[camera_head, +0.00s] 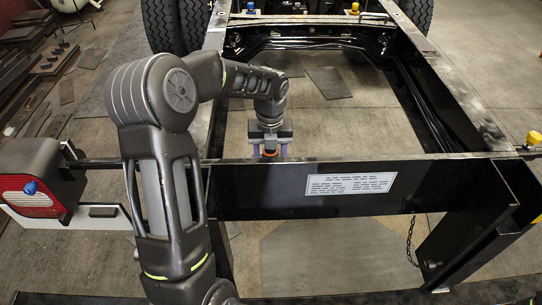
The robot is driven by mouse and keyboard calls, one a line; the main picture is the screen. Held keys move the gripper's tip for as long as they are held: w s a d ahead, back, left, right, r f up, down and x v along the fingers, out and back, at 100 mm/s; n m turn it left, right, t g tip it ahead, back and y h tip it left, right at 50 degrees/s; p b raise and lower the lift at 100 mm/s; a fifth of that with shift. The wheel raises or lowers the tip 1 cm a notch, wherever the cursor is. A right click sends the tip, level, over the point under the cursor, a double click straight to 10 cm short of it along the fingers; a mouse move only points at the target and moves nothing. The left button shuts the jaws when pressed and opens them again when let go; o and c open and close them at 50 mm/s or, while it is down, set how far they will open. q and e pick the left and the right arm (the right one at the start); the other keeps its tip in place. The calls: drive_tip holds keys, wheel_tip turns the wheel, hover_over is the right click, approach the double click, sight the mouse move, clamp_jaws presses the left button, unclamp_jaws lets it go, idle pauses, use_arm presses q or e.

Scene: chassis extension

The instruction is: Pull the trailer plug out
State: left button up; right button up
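My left arm comes in from the lower left and bends over the black rear cross beam (250,190). My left gripper (270,152) points down just behind the beam's top edge, with its two bluish fingers apart and a small orange part between them. The fingertips are hidden behind the beam, so I cannot tell whether they grip anything. No trailer plug is clearly visible; the orange part may belong to one, but I cannot tell. My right gripper is not in view.
A tail light box (35,190) with a blue knob stands at the left. A yellow cap (533,138) sits at the right end of the frame. A chain (410,240) hangs below the beam. Tires (175,25) stand at the back; the chassis bay is open to the floor.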

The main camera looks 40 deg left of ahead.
use_arm(q)
clamp_jaws()
drive_tip(key=o, duration=0.9)
unclamp_jaws()
wheel_tip(320, 180, up, 8)
drive_tip(key=shift+f, duration=0.1)
